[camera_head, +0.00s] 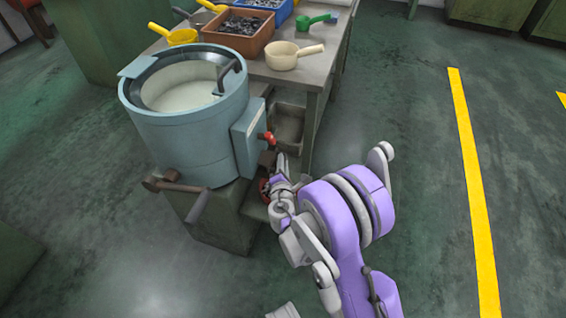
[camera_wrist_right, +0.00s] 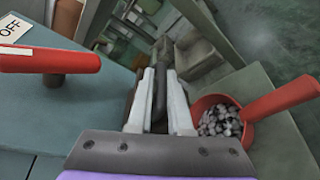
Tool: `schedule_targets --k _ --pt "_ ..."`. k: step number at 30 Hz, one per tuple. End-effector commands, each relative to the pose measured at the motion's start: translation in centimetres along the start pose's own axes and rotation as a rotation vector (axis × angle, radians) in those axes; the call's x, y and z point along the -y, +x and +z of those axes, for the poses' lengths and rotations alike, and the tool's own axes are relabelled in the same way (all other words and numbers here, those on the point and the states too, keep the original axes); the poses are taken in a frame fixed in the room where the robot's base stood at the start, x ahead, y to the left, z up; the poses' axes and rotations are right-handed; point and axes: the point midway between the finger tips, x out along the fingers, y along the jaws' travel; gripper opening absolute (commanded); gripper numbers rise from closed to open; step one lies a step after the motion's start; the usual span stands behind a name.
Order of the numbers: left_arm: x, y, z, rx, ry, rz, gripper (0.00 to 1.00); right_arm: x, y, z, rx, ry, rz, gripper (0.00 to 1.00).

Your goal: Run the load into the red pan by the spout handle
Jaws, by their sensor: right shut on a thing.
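The blue-grey round machine (camera_head: 185,130) stands on a green base, its open bowl facing up. My right gripper (camera_head: 275,177) is at its right side, beneath the red lever (camera_head: 266,137). In the right wrist view, my gripper's pale fingers (camera_wrist_right: 160,105) are shut on a dark bar (camera_wrist_right: 160,75), which looks like the spout handle; the fingers hide part of it. The red pan (camera_wrist_right: 205,101) is just right of the fingers, with many small grey metal pieces in it. In the head view the pan is mostly hidden behind my gripper. My left gripper is out of view.
A red switch lever (camera_wrist_right: 50,60) is close left of the fingers, beside an OFF label (camera_wrist_right: 12,27). A workbench (camera_head: 315,75) behind holds a brown bin (camera_head: 237,47), a cream pan (camera_head: 284,60) and other scoops. The floor to the right is clear.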

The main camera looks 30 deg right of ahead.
Motion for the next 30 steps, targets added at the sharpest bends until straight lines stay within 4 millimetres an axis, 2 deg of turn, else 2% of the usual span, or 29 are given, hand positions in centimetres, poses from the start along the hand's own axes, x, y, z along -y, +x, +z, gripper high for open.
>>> schedule_targets --k 8,18,25,26,30 --pt "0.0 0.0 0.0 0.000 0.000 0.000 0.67 0.1 0.2 0.1 0.005 0.002 -0.003 0.00" --pt "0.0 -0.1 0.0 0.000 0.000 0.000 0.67 -2.3 1.4 -3.0 0.004 0.002 -0.002 0.00" --pt "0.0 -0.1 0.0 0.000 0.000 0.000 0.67 -2.4 1.5 -3.1 0.003 0.000 -0.001 0.00" --pt "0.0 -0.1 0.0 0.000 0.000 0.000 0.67 -2.4 1.5 -3.1 0.003 0.000 -0.001 0.20" --pt "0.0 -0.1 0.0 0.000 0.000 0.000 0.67 -2.4 1.4 -3.1 0.002 0.000 -0.001 0.45"
